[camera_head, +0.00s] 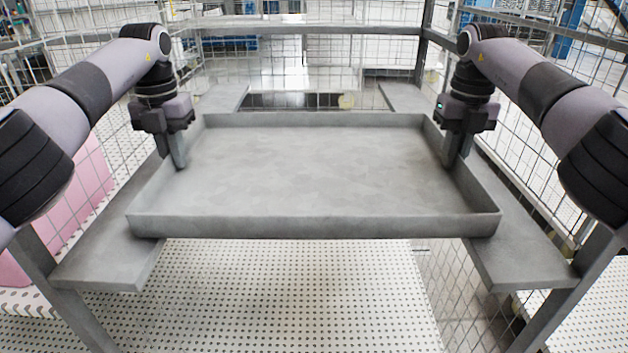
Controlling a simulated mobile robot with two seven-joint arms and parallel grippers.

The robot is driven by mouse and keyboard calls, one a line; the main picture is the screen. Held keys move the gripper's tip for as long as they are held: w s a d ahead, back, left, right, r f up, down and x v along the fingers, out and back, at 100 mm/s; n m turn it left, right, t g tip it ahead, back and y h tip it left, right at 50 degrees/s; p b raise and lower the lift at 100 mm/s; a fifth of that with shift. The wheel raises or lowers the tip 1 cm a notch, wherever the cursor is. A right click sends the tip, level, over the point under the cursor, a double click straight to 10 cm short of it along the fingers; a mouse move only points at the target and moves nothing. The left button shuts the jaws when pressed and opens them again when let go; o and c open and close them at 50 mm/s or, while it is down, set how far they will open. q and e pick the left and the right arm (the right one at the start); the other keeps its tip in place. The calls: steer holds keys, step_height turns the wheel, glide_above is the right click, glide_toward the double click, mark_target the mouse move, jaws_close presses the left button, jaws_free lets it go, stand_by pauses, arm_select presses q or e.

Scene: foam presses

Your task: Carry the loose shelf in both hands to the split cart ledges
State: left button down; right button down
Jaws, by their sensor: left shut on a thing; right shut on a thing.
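The loose shelf (312,170) is a wide grey metal tray with a low raised rim, and it looks level. It spans the gap between the left cart ledge (105,258) and the right cart ledge (530,258), overlapping both in the picture. I cannot tell whether it touches them. My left gripper (178,155) is shut on the shelf's left side wall towards the far end. My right gripper (452,152) is shut on the right side wall at about the same depth. The gripped parts of the walls are partly hidden by the fingers.
Grey cart posts (62,295) and wire mesh sides enclose the ledges left and right. A grey crossbar (300,31) runs across the back. A pink object (90,185) stands outside the left mesh. The perforated white floor (290,300) shows below the shelf.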

arm_select(q)
steer(key=shift+a+f+b, duration=0.1)
steer(key=shift+f+b, duration=0.25)
steer(key=shift+f, duration=0.05)
arm_select(e)
steer(key=shift+d+f, duration=0.1)
steer(key=shift+f, duration=0.3)
arm_select(q)
steer(key=c, duration=1.6)
jaws_free()
steer(key=shift+f, duration=0.1)
arm_select(e)
steer(key=c, duration=1.6)
jaws_free()
steer(key=shift+f, duration=0.1)
arm_select(q)
steer(key=o, duration=0.4)
arm_select(e)
steer(key=o, duration=0.4)
